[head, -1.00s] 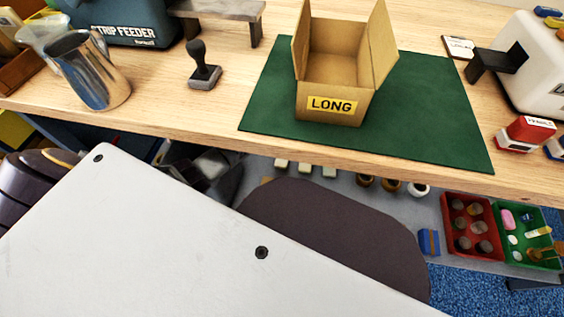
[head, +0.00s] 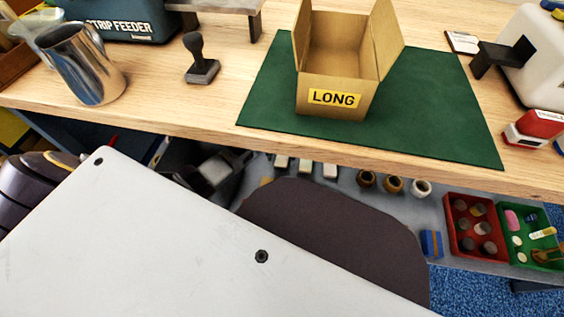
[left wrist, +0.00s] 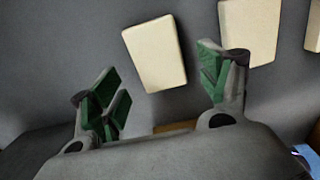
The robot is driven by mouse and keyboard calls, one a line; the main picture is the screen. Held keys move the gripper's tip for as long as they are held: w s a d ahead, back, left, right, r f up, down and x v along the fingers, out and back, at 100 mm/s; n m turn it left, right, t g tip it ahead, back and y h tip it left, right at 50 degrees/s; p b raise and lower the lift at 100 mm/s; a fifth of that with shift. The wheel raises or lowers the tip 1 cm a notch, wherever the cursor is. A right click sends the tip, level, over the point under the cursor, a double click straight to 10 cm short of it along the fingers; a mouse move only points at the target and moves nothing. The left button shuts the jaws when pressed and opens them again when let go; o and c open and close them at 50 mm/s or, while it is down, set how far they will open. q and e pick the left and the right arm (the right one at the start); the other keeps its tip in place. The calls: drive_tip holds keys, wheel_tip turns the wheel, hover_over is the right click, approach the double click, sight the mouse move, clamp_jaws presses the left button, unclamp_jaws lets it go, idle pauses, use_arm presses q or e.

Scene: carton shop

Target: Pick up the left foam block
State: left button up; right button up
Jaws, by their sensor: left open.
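Several cream foam blocks lie in a row on the grey shelf under the bench. The left foam block (head: 282,161) is the leftmost in the head view, and it also shows in the left wrist view (left wrist: 155,53). The middle block (head: 305,165) and another block (head: 330,171) lie to its right. My left gripper (head: 230,163) is under the bench edge, left of the row. In the left wrist view its open, green-padded fingers (left wrist: 163,80) are apart and empty, with the left block ahead between them, not touched. My right gripper is not in view.
The wooden bench top (head: 190,122) overhangs the shelf (head: 400,205). Small round pots (head: 393,186), a blue block (head: 430,243), a red tray (head: 449,229) and a green tray (head: 520,211) stand to the right. A carton marked LONG (head: 335,98) is on the green mat (head: 440,120).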

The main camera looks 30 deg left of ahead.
sight(282, 160)
use_arm(q)
drive_tip(key=shift+f+b, duration=0.65)
drive_tip(key=shift+f, duration=0.75)
drive_tip(key=c, duration=0.8)
